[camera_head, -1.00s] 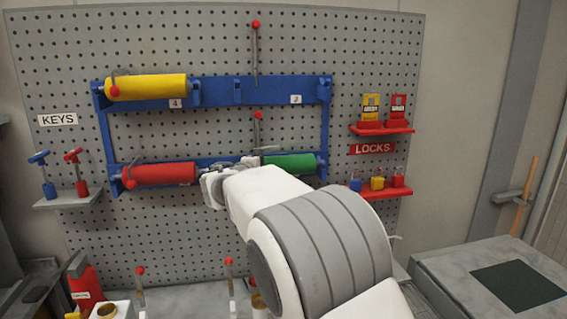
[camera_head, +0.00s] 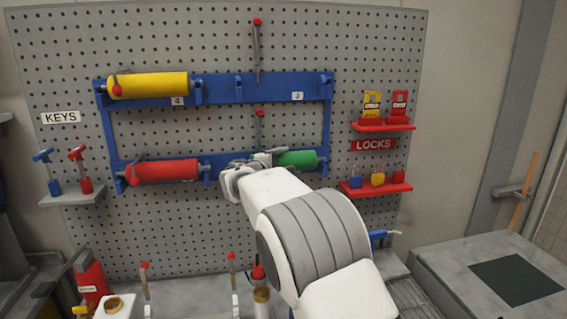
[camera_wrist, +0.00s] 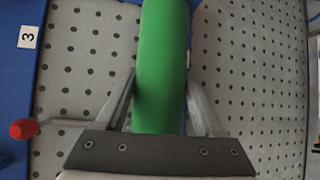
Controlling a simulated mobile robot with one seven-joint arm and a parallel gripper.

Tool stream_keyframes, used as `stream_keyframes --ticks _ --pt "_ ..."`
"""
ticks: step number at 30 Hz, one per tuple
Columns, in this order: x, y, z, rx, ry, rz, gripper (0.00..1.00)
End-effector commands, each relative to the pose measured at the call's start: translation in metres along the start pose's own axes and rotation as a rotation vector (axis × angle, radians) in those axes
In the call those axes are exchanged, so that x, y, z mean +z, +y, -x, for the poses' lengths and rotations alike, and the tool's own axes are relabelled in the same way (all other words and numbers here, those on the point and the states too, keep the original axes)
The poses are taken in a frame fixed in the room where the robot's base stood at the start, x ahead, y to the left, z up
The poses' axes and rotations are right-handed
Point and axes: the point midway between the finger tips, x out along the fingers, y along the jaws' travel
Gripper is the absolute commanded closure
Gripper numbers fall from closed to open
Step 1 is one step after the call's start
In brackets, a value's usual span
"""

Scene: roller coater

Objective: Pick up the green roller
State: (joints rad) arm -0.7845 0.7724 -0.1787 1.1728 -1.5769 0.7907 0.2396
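The green roller (camera_head: 297,160) lies level in the lower right bay of the blue rack (camera_head: 331,110) on the pegboard. Its left end is hidden behind my gripper (camera_head: 262,158) and arm. In the wrist view the green roller (camera_wrist: 161,70) runs up the middle between the two fingers of my gripper (camera_wrist: 162,82). The fingers stand wide apart, one on each side, with their tips very close to its sides. I cannot tell if they touch it.
A red roller (camera_head: 165,170) sits left of my gripper and a yellow roller (camera_head: 148,85) above it. A red-tipped lever (camera_wrist: 24,128) is left of my gripper in the wrist view. The locks shelf (camera_head: 375,188) is to the right.

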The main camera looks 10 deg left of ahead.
Motion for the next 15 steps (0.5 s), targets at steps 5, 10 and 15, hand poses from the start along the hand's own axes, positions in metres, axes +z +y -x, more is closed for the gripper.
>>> stream_keyframes --ticks 5,10,15 --pt "0.0000 0.0000 0.0002 0.000 0.000 0.000 0.74" --pt "0.0004 0.0020 0.0004 0.003 0.000 -0.001 0.79" --pt "0.0008 0.0029 0.0012 0.003 0.000 -0.002 0.79"
